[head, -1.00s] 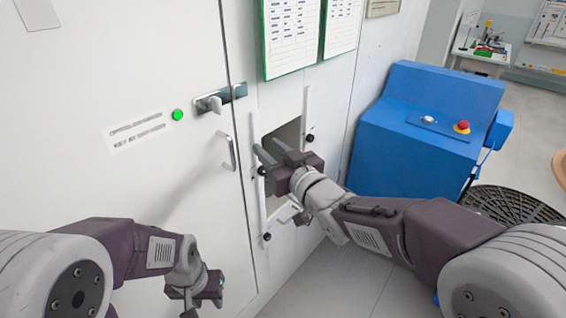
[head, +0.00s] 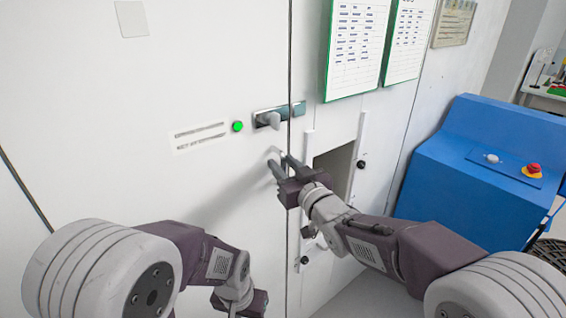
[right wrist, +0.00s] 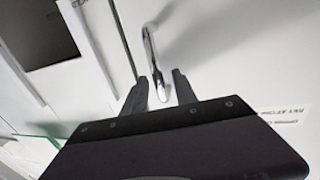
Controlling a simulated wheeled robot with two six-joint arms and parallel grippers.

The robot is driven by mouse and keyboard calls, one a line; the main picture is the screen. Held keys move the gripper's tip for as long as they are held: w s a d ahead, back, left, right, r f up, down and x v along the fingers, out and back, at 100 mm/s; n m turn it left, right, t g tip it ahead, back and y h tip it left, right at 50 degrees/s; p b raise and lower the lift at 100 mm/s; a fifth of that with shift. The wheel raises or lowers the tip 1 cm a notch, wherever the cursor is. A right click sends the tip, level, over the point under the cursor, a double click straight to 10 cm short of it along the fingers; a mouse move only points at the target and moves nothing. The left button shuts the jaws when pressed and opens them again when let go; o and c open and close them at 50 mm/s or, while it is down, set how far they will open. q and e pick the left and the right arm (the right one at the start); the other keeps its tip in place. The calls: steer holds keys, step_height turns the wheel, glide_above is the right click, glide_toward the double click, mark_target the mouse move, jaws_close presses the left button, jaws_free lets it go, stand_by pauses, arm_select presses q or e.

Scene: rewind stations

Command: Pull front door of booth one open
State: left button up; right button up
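The white front door (head: 200,190) fills the left of the head view, with a green light (head: 238,126) and a metal latch (head: 270,118) at its right edge. Its slim bar handle (head: 277,152) is mostly hidden behind my right gripper (head: 281,165). In the right wrist view the curved metal handle (right wrist: 152,55) runs down to between the parted fingers of my right gripper (right wrist: 159,88). The fingers are open, with gaps beside the bar. My left gripper (head: 245,303) hangs low in front of the door, away from the handle; its fingers are unclear.
A small open hatch (head: 335,165) with a white frame is right of the door seam. Green-framed sheets (head: 357,45) hang above it. A blue console (head: 470,185) with a red button stands at the right. Grey floor shows below.

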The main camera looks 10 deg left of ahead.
steer(key=shift+w+a, duration=0.1)
jaws_close()
stand_by(1.4)
